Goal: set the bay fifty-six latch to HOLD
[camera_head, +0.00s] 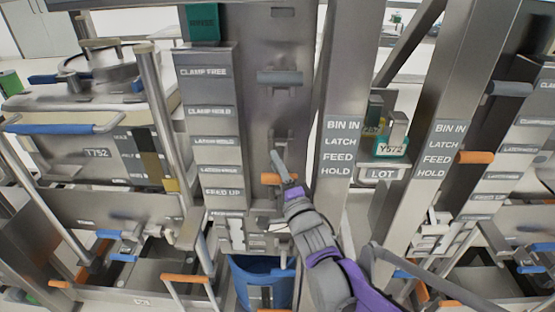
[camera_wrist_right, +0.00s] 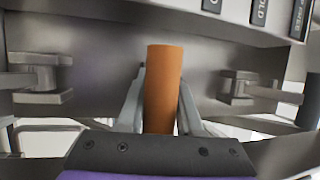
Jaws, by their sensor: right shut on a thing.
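My right gripper (camera_head: 284,180) is shut on an orange lever handle (camera_head: 270,179) on the grey central column. In the right wrist view the orange handle (camera_wrist_right: 164,82) stands between the two fingers of the right gripper (camera_wrist_right: 160,108). Plates beside the lever (camera_head: 208,143) read CLAMP FREE, CLAMP HOLD, two smaller LATCH lines and FEED UP. The grip sits near the height of the lower LATCH plate. A grey lever (camera_head: 279,77) sits higher on the column. I cannot read a bay number fifty-six. My left gripper is out of view.
A post (camera_head: 341,150) marked BIN IN, LATCH, FEED, HOLD stands close right of my right arm. A bin (camera_head: 75,120) labelled T752 is at left. A blue bin (camera_head: 259,284) is below. Another orange handle (camera_head: 475,157) is at right.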

